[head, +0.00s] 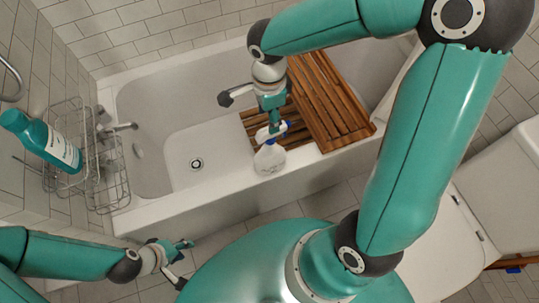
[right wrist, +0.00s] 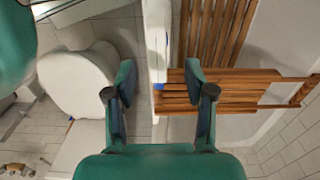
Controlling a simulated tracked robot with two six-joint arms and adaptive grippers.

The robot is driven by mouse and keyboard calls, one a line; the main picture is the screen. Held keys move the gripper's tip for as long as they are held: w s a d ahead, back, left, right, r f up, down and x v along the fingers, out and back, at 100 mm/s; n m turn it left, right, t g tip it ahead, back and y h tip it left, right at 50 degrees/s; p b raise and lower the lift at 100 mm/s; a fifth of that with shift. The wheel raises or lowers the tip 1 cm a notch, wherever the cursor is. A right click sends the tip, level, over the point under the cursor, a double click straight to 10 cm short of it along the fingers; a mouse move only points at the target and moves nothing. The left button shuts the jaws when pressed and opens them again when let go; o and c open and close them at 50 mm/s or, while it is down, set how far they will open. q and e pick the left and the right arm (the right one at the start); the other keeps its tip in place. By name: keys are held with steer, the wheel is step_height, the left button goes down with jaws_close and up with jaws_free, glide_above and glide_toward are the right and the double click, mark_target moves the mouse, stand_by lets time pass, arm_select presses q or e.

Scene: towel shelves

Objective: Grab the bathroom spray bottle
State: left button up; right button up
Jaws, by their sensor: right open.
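The spray bottle (head: 269,158), white with a blue and white head, stands on the front rim of the bathtub. My right gripper (head: 274,127) is just above and behind it, over its head, and partly hides the top. In the right wrist view my right gripper (right wrist: 160,78) has its fingers spread apart. A pale upright shape with a blue bit lies between them; I cannot tell for sure that it is the bottle. My left gripper (head: 184,262) is low at the left, away from the bottle, its fingers apart and empty.
The bathtub (head: 180,205) has a slatted wooden board (head: 340,105) across its right part. A wire rack (head: 110,185) with a teal bottle (head: 45,140) hangs at the left. A toilet (head: 440,235) is at the right; it also shows in the right wrist view (right wrist: 75,85).

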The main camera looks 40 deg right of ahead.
steer(key=shift+s+f, duration=0.15)
steer(key=shift+f, duration=2.85)
jaws_close()
